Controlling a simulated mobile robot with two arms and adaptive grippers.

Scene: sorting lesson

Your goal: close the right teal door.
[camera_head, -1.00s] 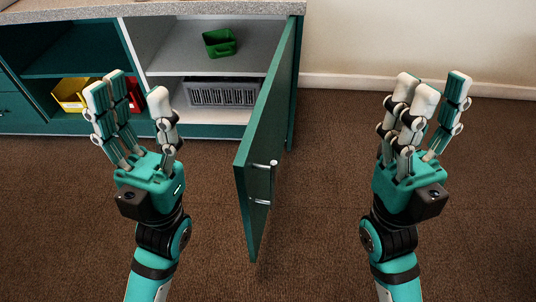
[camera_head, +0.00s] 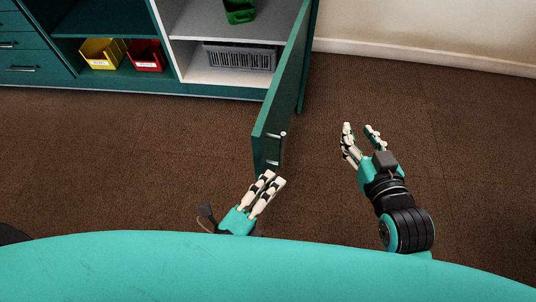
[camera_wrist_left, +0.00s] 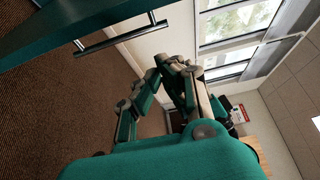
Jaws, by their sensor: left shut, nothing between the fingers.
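The right teal door (camera_head: 285,95) stands open in the head view, swung out from the cabinet toward me. Its silver bar handle (camera_head: 275,148) is near the free edge; the handle (camera_wrist_left: 122,34) and door also show at the top left of the left wrist view. My left gripper (camera_head: 271,179) is shut and empty, just below the door's near lower end; I cannot tell whether it touches. Its fingers show in the left wrist view (camera_wrist_left: 165,80). My right gripper (camera_head: 360,130) is to the right of the door, apart from it, fingers spread and empty.
The open compartment holds a green bin (camera_head: 239,12) on its shelf and a grey basket (camera_head: 240,57) below. A yellow bin (camera_head: 102,53) and a red bin (camera_head: 146,56) sit in the left compartment. Brown carpet (camera_head: 130,150) is clear; a white baseboard (camera_head: 420,57) runs along the wall.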

